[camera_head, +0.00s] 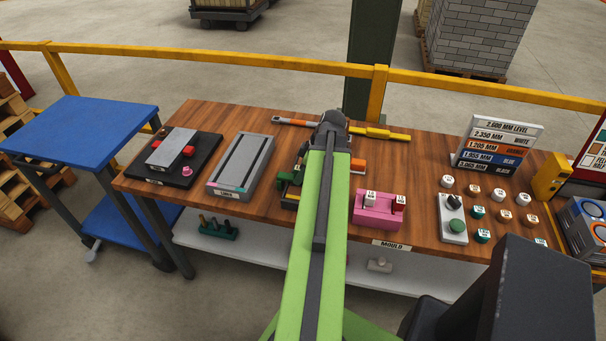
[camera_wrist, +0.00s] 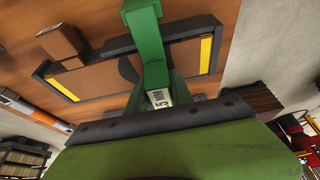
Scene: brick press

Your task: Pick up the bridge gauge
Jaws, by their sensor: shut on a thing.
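The bridge gauge looks to be the dark green piece (camera_wrist: 150,45) in the wrist view, with a narrow upright and a pale label reading 5 MM. It stands over a dark frame with yellow strips, the mould (camera_wrist: 205,50), on the wooden table. In the head view a bit of green (camera_head: 287,177) shows left of my arm, probably the same gauge. My gripper (camera_head: 332,130) is shut on the gauge above the mould area. My arm hides most of the gauge and mould in the head view. I cannot tell whether the gauge touches the mould.
On the wooden table (camera_head: 240,118) stand a grey tray (camera_head: 242,165), a black plate with a block (camera_head: 180,152), a pink holder (camera_head: 378,212), a control box (camera_head: 453,220) and several knobs. A level sign (camera_head: 497,142) stands at the back right. A blue cart (camera_head: 80,130) is left.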

